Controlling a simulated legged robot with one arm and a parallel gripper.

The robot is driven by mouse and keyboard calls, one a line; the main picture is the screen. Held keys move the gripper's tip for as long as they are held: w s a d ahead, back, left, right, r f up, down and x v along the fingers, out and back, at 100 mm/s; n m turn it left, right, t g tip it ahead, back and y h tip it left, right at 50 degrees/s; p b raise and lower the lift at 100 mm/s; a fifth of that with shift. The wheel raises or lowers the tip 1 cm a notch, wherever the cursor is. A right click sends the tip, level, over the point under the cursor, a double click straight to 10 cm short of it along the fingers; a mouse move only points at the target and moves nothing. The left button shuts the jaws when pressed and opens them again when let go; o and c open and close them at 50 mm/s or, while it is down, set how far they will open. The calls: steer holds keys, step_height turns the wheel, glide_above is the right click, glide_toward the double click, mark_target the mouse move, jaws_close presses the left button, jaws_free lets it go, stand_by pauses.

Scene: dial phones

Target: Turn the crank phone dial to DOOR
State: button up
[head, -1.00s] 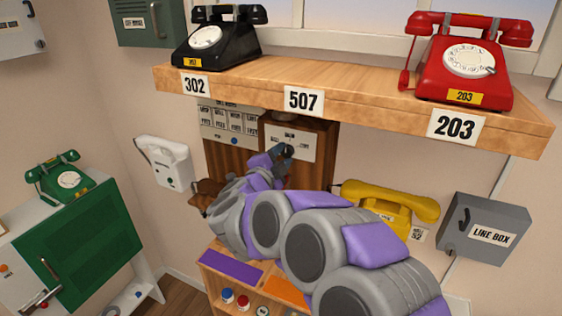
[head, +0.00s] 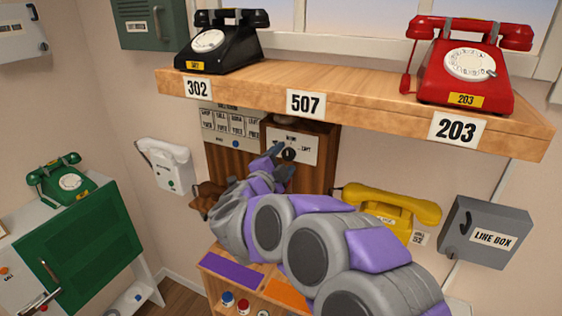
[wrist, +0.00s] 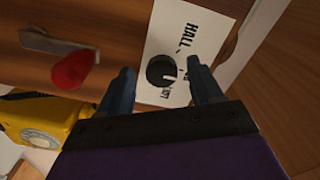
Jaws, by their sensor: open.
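The crank phone is a wooden wall box (head: 318,160) under the shelf, with a white label plate (head: 305,147) and a round black dial knob (head: 289,154). LIFT reads right of the knob in the head view. In the wrist view the knob (wrist: 161,71) shows on the plate (wrist: 205,22), with HALL and LIFT legible; a finger partly covers another label. My gripper (head: 281,160) is open in front of the plate. In the wrist view its fingers (wrist: 160,65) lie on either side of the knob; contact cannot be told. The knob's pointer direction is unclear.
A red knob (wrist: 72,70) on a metal bar is near the left finger in the wrist view. A wooden shelf (head: 370,100) overhangs the box. A yellow phone (head: 390,208) and grey line box (head: 486,231) are to the right, a white wall phone (head: 168,167) to the left.

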steer(key=p+v, duration=0.1)
steer(key=v, duration=1.6)
steer(key=shift+s+p, duration=0.15)
steer(key=shift+p, duration=0.2)
steer(key=shift+a, duration=0.2)
